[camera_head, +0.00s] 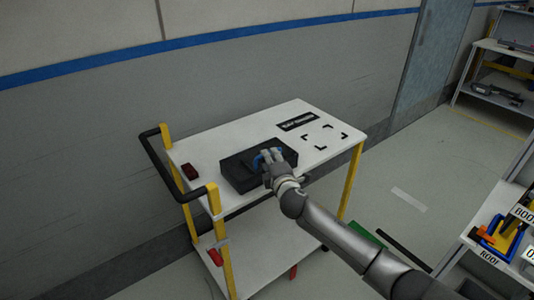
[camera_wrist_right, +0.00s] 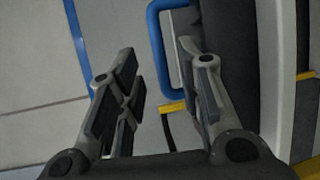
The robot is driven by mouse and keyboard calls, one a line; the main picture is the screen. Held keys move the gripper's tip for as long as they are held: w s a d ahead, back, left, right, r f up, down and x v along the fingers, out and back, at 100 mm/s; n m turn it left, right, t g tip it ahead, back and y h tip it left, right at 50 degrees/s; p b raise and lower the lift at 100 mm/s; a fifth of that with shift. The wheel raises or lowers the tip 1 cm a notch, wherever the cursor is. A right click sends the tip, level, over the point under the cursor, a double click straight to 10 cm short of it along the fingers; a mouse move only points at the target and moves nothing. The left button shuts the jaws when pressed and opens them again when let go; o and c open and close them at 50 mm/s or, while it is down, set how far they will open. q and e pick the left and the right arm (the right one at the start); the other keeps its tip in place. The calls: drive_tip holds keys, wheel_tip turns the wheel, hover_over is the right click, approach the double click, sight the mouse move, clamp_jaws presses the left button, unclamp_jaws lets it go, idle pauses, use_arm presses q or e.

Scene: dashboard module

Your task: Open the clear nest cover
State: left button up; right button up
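A dark box-shaped nest (camera_head: 238,174) sits on the white top of a cart. A blue handle (camera_head: 257,160) shows at its upper side, partly hidden by my right gripper (camera_head: 268,157). In the right wrist view the blue handle (camera_wrist_right: 157,55) is a bent bar between the two spread fingers of my right gripper (camera_wrist_right: 158,85). There is a visible gap between the fingers, and they do not look closed on the bar. The clear cover itself is hard to make out, so I cannot tell its angle. My left gripper is not in view.
A shelf with parts (camera_head: 500,235) stands at the lower right.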

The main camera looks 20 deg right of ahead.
drive_tip(key=shift+w+d+f, duration=0.1)
drive_tip(key=shift+w+f, duration=0.15)
drive_tip(key=shift+w, duration=1.05)
drive_tip(key=shift+w+f, duration=0.2)
drive_tip(key=shift+w, duration=1.05)
clamp_jaws()
